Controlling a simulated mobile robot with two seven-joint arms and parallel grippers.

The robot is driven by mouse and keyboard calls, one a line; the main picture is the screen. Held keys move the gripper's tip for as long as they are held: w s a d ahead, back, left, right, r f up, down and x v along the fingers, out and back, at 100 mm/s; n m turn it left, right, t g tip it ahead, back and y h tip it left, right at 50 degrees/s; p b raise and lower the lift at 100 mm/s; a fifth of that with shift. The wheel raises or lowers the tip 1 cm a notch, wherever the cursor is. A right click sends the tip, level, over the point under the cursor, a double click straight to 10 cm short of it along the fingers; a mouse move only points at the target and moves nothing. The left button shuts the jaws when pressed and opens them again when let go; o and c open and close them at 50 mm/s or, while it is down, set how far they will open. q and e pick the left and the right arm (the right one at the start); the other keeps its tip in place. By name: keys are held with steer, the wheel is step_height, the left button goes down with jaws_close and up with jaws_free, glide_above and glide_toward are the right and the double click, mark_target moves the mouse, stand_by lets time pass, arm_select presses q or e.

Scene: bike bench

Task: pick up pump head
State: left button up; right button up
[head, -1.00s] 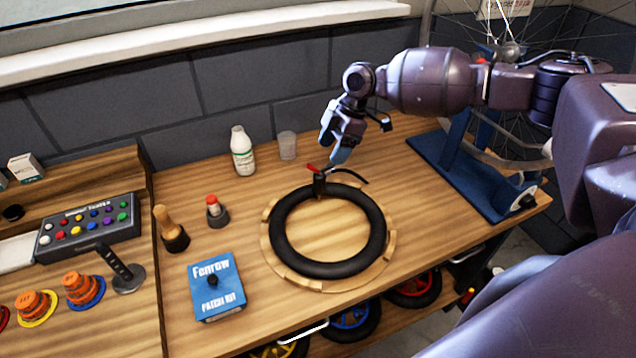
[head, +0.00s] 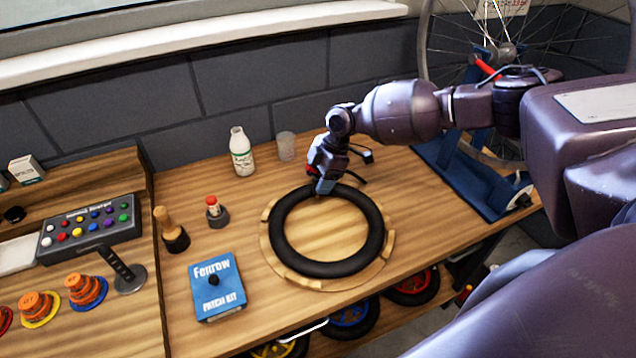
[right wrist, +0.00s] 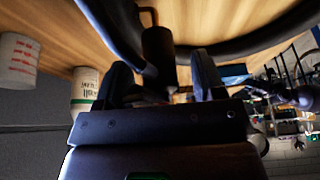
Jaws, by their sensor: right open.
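The pump head is mostly hidden behind my right gripper (head: 322,186) in the head view, at the far edge of the black inner tube (head: 282,247). In the right wrist view the dark, upright pump head (right wrist: 158,50) stands between the two spread fingers of my right gripper (right wrist: 165,82), next to the tube (right wrist: 225,48). The gripper is open around it; whether either finger touches it I cannot tell. My left gripper is not in view.
The tube lies on a round wooden holder (head: 275,268). A white bottle (head: 241,155) and a clear cup (head: 286,146) stand behind left. A blue patch kit box (head: 218,290) lies front left. A blue stand (head: 455,180) is at right.

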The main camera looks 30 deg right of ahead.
jaws_close()
steer(key=shift+r, duration=0.15)
step_height(320, 180, up, 20)
steer(key=b, duration=0.1)
stand_by(0.6)
